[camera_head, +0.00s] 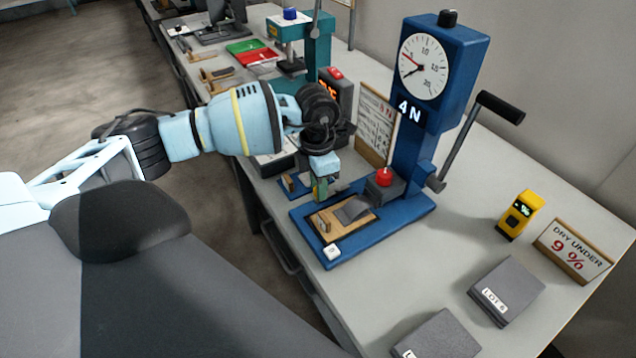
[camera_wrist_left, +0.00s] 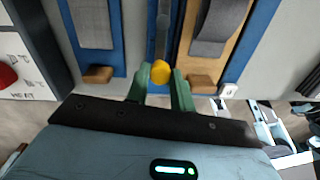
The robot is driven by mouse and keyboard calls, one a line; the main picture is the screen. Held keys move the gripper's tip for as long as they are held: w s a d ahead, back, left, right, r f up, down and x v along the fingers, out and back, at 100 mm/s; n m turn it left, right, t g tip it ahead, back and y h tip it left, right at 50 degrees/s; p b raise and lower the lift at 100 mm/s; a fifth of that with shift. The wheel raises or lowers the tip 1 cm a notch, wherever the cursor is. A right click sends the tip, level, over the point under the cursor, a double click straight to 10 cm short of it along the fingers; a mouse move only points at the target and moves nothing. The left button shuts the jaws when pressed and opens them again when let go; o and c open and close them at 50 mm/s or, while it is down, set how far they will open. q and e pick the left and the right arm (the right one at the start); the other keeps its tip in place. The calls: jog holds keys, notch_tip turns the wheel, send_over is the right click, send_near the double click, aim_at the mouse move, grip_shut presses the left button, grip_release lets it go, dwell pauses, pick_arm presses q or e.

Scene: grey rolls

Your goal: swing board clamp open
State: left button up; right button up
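A wooden board (camera_head: 330,225) with a grey strip (camera_head: 354,210) lies on the blue base (camera_head: 415,215) of the dial press. In the left wrist view the board (camera_wrist_left: 233,45) and grey strip (camera_wrist_left: 218,25) are at upper right. A slim metal lever (camera_wrist_left: 166,28) with a yellow knob (camera_wrist_left: 161,72) runs beside the board; I take it for the clamp handle. My left gripper (camera_head: 322,192) is low over the base's left edge. In the wrist view its green fingers (camera_wrist_left: 161,84) flank the knob closely and look shut on it. My right gripper is out of view.
The blue press column (camera_head: 425,130) has a dial and a crank (camera_head: 480,130). A red button (camera_head: 384,175) is close to the board. A yellow meter (camera_head: 520,214), a "DRY UNDER 9 %" sign (camera_head: 573,250) and grey slabs (camera_head: 506,290) occupy the right. A teal machine (camera_head: 300,40) stands behind.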

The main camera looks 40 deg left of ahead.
pick_arm(q)
jog(key=o, duration=0.4)
jog(key=shift+d, duration=0.1)
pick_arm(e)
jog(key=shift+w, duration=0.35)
pick_arm(q)
jog(key=shift+w+a+r, duration=0.1)
jog(key=shift+r, duration=1.9)
jog(key=shift+a+r, duration=0.1)
jog(key=shift+r, duration=1.85)
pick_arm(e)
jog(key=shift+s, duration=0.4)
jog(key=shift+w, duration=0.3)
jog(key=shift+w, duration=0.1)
